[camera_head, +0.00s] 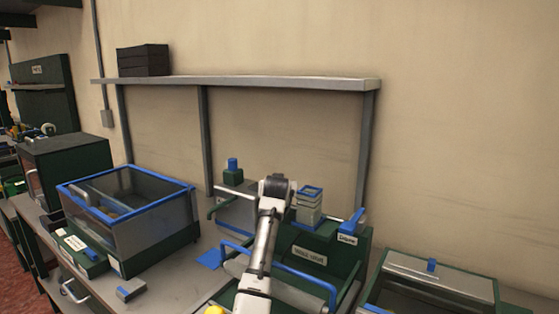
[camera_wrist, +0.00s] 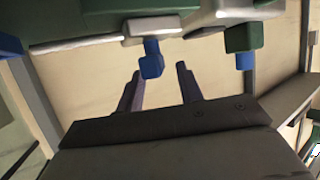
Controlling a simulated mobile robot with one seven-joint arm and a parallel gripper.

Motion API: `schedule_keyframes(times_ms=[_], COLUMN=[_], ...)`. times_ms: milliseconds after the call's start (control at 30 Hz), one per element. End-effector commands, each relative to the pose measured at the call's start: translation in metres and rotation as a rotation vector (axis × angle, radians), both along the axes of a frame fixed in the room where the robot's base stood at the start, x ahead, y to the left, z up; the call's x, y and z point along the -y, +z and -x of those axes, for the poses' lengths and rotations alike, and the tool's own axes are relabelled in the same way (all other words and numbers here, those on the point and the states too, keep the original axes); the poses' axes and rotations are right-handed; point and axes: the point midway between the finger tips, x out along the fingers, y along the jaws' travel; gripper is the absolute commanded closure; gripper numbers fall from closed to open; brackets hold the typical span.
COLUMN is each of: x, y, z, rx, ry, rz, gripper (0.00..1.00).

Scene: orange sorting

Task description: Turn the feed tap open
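My gripper (camera_wrist: 159,72) is open in the wrist view, with two dark fingers apart and nothing held between them. A small blue handle (camera_wrist: 151,60) on a pale fitting shows just beyond the fingertips, roughly in line with the gap. It looks like the feed tap, but no readable label confirms this. I cannot tell whether it touches a finger. In the head view my gripper (camera_head: 277,184) is raised in front of the green machine (camera_head: 322,244); its fingers are not distinguishable, and the small handle seems hidden behind it.
A clear hopper (camera_head: 309,205) with a blue rim stands right of my gripper. A blue lever (camera_head: 352,222) is farther right. A green block with a blue top (camera_head: 233,170) stands left. A blue rail (camera_head: 305,278) crosses the machine's front. A shelf (camera_head: 240,83) hangs above.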

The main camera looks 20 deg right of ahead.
Motion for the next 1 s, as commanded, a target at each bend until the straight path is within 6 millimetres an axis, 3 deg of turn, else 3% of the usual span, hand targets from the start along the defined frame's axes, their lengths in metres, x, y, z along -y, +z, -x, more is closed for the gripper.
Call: schedule_keyframes(times_ms=[600,800,1000], x=[0.0,0.001,0.0], y=[0.137,0.17,0.185], z=[0.001,0.001,0.0], rx=[0.004,0.003,0.001], ry=[-0.001,-0.001,-0.001], rz=[0.003,0.001,0.002], gripper=[0.64,0.64,0.64])
